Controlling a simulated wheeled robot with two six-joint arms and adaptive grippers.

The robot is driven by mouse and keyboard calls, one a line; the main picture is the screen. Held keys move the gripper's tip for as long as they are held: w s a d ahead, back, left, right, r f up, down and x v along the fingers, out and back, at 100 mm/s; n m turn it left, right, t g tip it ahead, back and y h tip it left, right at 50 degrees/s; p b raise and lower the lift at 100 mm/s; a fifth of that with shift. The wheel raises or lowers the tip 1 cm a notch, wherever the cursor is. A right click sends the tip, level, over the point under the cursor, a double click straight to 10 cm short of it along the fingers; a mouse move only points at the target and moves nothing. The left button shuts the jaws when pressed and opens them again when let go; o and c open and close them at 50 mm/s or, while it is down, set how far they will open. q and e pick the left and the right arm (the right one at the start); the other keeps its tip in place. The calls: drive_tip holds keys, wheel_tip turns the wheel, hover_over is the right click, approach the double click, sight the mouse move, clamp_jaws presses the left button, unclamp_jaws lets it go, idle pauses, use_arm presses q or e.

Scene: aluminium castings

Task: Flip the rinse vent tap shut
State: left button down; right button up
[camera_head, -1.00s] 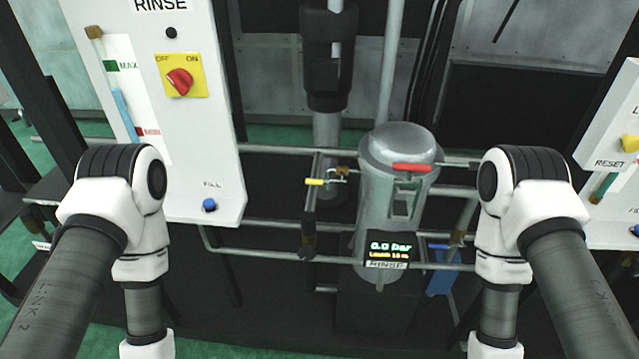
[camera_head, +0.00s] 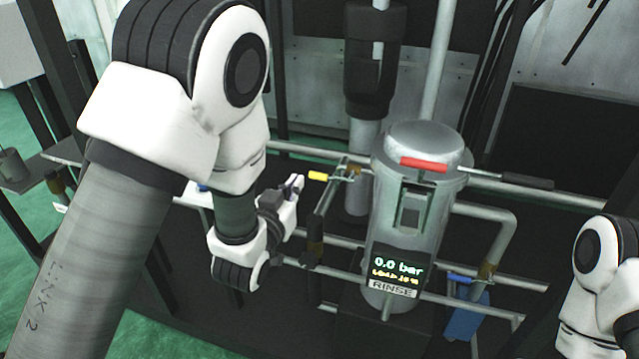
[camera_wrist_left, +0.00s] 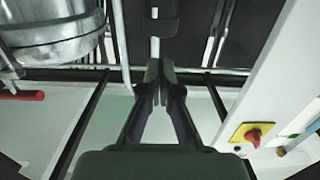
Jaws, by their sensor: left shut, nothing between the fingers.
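The rinse vessel (camera_head: 415,225) is a grey metal cylinder with a display reading 0.0 bar and a RINSE label. A yellow-handled tap (camera_head: 317,176) sits on the pipework left of it. A red handle (camera_head: 424,164) crosses the vessel's upper front. A blue-handled tap (camera_head: 458,278) sits low on its right. I cannot tell from labels which is the vent tap. My right gripper is out of view.
Horizontal pipes run beside and below the vessel, with a black pipe-like column (camera_head: 372,60) behind. In the left wrist view the panel with a red knob (camera_wrist_left: 253,136) stands at right. A blue object (camera_head: 465,318) hangs below the blue tap.

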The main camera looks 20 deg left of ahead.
use_arm(q)
drive_tip(key=p, duration=0.2)
hover_over(314, 175)
drive_tip(key=s, duration=0.3)
drive_tip(key=f, duration=0.3)
drive_tip(key=w+f, duration=0.1)
drive_tip(key=shift+d+f+p, duration=0.25)
drive_tip(key=shift+d+p, duration=0.1)
